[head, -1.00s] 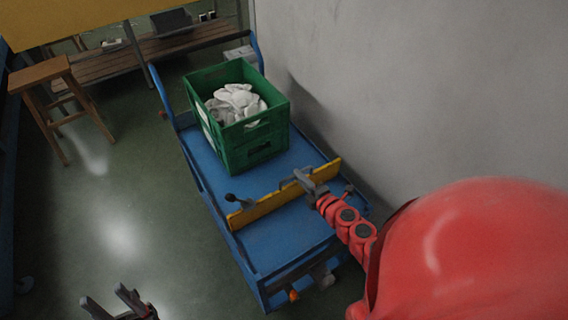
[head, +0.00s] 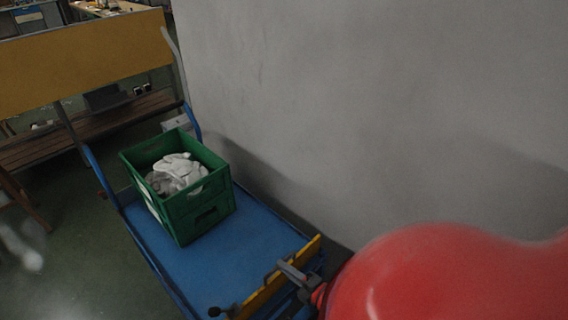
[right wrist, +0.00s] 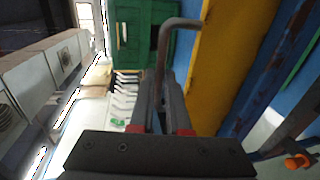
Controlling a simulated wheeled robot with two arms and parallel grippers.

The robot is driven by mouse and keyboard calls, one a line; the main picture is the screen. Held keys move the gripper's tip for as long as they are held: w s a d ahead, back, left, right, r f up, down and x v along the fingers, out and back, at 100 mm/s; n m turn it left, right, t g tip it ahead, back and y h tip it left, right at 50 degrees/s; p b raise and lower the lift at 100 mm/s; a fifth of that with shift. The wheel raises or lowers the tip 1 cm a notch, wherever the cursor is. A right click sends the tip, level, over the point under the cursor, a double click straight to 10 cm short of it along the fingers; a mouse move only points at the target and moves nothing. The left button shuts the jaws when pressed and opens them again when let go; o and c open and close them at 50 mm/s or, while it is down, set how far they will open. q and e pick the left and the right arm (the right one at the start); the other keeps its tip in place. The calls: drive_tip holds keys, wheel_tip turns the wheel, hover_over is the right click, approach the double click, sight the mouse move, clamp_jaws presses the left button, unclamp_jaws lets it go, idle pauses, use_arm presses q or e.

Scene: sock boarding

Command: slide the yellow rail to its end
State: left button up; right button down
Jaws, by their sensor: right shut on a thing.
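The yellow rail (head: 262,299) lies across the blue cart's deck, on the near side of the green crate, with a wide gap of bare deck between them. A grey bent handle (head: 270,276) stands on it. My right gripper (head: 289,271) is at this handle. In the right wrist view, my right gripper's fingers (right wrist: 160,108) are closed around the grey handle (right wrist: 161,50), beside the yellow rail (right wrist: 217,62). A black knob (head: 215,311) sits at the rail's left end. The rail's lower end is cut by the picture edge. My left gripper is out of view.
The blue cart (head: 238,253) stands along a grey wall (head: 370,120). A green crate (head: 205,216) with white socks (head: 176,172) is at its far end. An orange knob (right wrist: 298,161) shows at the right in the wrist view. A wooden bench stands behind.

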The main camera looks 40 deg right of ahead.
drive_tip(key=shift+f, duration=0.1)
drive_tip(key=c, duration=1.3)
unclamp_jaws()
drive_tip(key=shift+s, duration=0.1)
drive_tip(key=shift+o, duration=0.7)
drive_tip(key=shift+s+d, duration=0.1)
drive_tip(key=shift+s, duration=0.05)
drive_tip(key=s+r+p, duration=0.1)
drive_tip(key=s+p, duration=0.3)
drive_tip(key=s, duration=0.3)
drive_tip(key=shift+s+r+p, duration=0.2)
drive_tip(key=shift+r+p, duration=0.1)
drive_tip(key=shift+p, duration=0.05)
drive_tip(key=shift+d, duration=0.15)
